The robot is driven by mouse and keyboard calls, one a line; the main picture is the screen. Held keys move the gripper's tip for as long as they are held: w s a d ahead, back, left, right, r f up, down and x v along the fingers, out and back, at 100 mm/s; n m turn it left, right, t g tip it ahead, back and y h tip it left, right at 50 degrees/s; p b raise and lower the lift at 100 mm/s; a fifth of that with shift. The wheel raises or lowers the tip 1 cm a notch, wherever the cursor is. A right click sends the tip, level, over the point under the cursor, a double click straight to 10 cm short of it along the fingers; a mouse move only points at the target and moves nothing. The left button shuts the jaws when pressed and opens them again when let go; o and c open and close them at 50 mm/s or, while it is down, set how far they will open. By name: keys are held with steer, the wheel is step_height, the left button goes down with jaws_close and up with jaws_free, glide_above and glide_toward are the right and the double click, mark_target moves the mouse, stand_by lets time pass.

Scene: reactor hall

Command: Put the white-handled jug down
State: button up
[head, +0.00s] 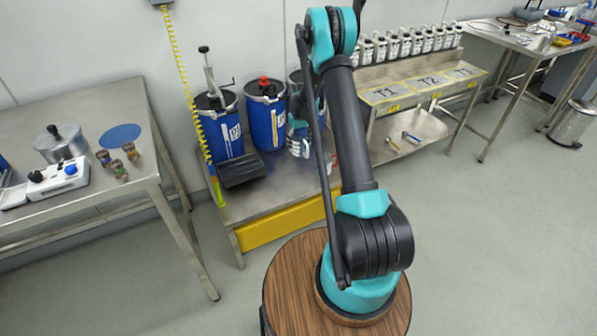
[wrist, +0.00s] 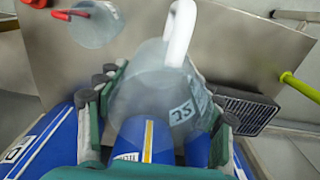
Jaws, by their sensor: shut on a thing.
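The white-handled jug (wrist: 150,85) is a translucent vessel with a thick white handle and a dark volume mark on its side. In the wrist view it sits between the fingers of my gripper (wrist: 160,112), which are shut on it from both sides. In the head view my gripper (head: 299,143) is partly behind my arm, in front of the blue drums, and I cannot make out the jug clearly there. Whether the jug's base touches the metal surface (wrist: 60,65) cannot be told.
A red-handled jug (wrist: 95,24) stands at the upper left of the wrist view. Blue drums (head: 267,118) stand close on the low metal platform (head: 220,207). A black box (head: 243,170) lies at its front left. Bottles (head: 405,45) line the shelf at right.

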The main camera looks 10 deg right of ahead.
step_height(320, 180, down, 16)
steer(key=shift+f, duration=0.15)
stand_by(0.3)
steer(key=shift+f, duration=0.1)
steer(key=o, duration=1.2)
